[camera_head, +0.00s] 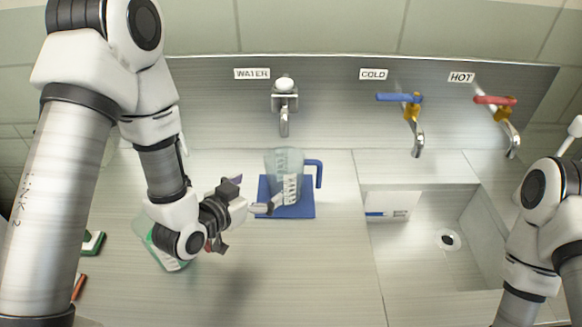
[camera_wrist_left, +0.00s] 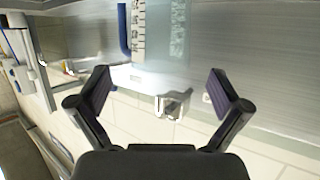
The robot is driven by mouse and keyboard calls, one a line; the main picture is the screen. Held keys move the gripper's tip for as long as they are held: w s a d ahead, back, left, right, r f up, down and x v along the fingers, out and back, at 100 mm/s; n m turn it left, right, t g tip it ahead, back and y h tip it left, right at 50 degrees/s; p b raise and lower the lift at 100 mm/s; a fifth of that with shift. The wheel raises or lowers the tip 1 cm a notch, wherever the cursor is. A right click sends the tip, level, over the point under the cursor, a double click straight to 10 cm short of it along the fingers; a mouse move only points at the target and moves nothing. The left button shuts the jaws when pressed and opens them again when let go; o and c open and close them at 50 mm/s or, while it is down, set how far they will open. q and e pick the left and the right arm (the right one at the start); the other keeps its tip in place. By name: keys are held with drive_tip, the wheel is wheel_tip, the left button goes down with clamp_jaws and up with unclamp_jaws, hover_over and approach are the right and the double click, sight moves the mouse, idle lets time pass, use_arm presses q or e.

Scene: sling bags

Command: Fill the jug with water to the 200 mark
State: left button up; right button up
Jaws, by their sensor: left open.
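A clear jug (camera_head: 285,168) with a white scale and a blue handle on its right stands upright on a blue mat (camera_head: 301,211), below the tap labelled WATER (camera_head: 284,105). I make out no water in it, and no stream from the tap. The scale numbers are too small to read. My left gripper (camera_head: 268,206) is open and empty, at the jug's front left; I cannot tell whether it touches the jug. In the left wrist view the gripper (camera_wrist_left: 157,93) has its fingers wide apart, with the jug (camera_wrist_left: 160,30) and the tap (camera_wrist_left: 172,104) beyond. My right gripper is out of view.
A COLD tap (camera_head: 412,110) with a blue lever and a HOT tap (camera_head: 503,112) with a red lever stand over a sink (camera_head: 450,270) at the right. A greenish clear item (camera_head: 168,258) lies partly behind my left arm. The counter front centre is clear.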

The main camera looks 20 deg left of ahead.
use_arm(q)
clamp_jaws()
idle(1.4)
